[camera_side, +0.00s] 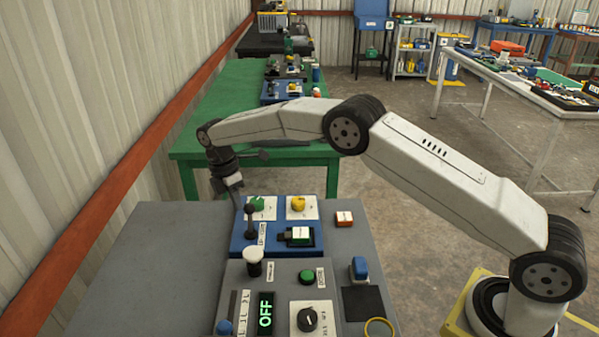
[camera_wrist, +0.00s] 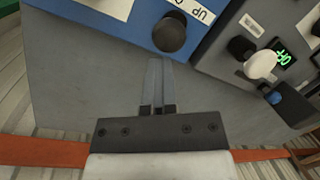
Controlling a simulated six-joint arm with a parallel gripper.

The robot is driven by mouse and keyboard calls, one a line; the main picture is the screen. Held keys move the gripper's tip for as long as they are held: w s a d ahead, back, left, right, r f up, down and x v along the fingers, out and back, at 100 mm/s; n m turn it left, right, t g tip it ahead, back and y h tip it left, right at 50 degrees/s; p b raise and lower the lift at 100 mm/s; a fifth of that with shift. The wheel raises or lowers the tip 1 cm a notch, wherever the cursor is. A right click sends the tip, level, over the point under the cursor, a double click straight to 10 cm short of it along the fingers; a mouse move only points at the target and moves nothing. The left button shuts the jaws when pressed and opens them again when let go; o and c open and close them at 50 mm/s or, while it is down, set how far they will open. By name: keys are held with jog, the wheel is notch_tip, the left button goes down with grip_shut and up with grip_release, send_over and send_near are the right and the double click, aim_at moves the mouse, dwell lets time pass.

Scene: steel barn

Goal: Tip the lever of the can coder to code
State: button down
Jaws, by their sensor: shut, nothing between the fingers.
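My gripper (camera_side: 235,186) is shut and empty, pointing down at the left edge of a blue panel (camera_side: 283,238). A lever with a black ball knob (camera_side: 250,208) stands on that panel, just right of my fingertips. In the wrist view the closed fingers (camera_wrist: 159,66) end just short of the black knob (camera_wrist: 169,34); I cannot tell if they touch. A second lever with a white knob (camera_side: 254,254) stands on the nearer grey panel, beside a display (camera_side: 265,314) reading OFF. Small labels are hard to read, so I cannot tell which panel is the can coder.
The grey panel has a green button (camera_side: 306,277) and a black dial (camera_side: 307,319). The grey bench (camera_side: 150,265) is clear at left; a corrugated wall (camera_side: 70,120) stands beyond.

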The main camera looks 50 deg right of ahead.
jog(key=shift+s+a+f, duration=0.4)
jog(key=shift+s, duration=0.1)
jog(key=shift+r, duration=0.15)
jog(key=v, duration=0.7)
jog(key=shift+r, duration=0.2)
dwell(0.4)
jog(key=s+d+m+t, duration=0.1)
jog(key=s+d+m, duration=0.2)
jog(key=s, duration=0.7)
jog(key=s+d+f+m+t, duration=0.1)
jog(key=s+d+m+t, duration=0.1)
jog(key=s+m, duration=0.6)
jog(key=s+d+f+m+t, duration=0.1)
jog(key=s+d+m, duration=0.3)
jog(key=s, duration=0.8)
jog(key=shift+s+d+f+m+t+y, duration=0.3)
jog(key=shift+m+t+y, duration=0.1)
jog(key=shift+m, duration=0.3)
